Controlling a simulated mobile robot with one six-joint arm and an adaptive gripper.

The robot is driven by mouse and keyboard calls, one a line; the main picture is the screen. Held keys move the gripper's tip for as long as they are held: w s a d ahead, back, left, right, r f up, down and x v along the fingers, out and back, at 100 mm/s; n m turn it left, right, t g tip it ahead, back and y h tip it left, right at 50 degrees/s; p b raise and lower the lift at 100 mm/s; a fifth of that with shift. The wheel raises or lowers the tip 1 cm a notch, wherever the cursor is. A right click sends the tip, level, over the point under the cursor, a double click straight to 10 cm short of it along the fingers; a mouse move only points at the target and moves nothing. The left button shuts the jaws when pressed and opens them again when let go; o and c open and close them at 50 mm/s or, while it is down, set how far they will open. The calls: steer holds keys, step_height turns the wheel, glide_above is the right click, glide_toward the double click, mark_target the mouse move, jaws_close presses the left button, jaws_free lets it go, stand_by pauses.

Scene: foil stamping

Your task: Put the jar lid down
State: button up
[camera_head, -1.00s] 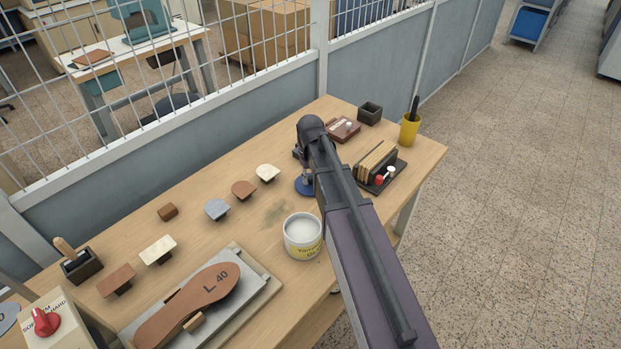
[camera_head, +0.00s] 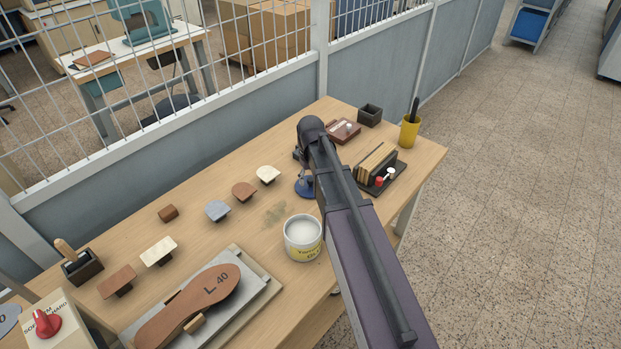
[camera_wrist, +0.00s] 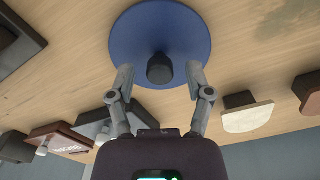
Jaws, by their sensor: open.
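The jar lid (camera_wrist: 160,28) is a blue disc with a dark round knob (camera_wrist: 160,69) at its middle. It lies on the wooden bench top in the wrist view. In the head view the blue lid (camera_head: 302,188) shows partly, beside and behind my arm. My gripper (camera_wrist: 160,76) is open, with one finger on each side of the knob; a gap shows between the knob and each finger. The open white jar (camera_head: 303,238) with a yellow label stands on the bench, nearer than the lid.
A dark rack with brown cards (camera_head: 376,160) and a yellow cup (camera_head: 410,131) stand to the right of my arm. Several small sample blocks, such as a cream one (camera_head: 268,174), lie to the left. A board with a brown sole (camera_head: 188,306) lies in front.

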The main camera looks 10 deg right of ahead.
mark_target(311, 179)
step_height(311, 179, up, 12)
steer(key=p, duration=1.1)
steer(key=shift+f, duration=0.15)
stand_by(0.5)
steer(key=s+m, duration=0.2)
steer(key=s, duration=1.4)
steer(key=shift+m, duration=0.3)
steer(key=shift+d, duration=0.1)
step_height(311, 179, down, 3)
steer(key=shift+r+b, duration=0.1)
steer(key=shift+b, duration=1.15)
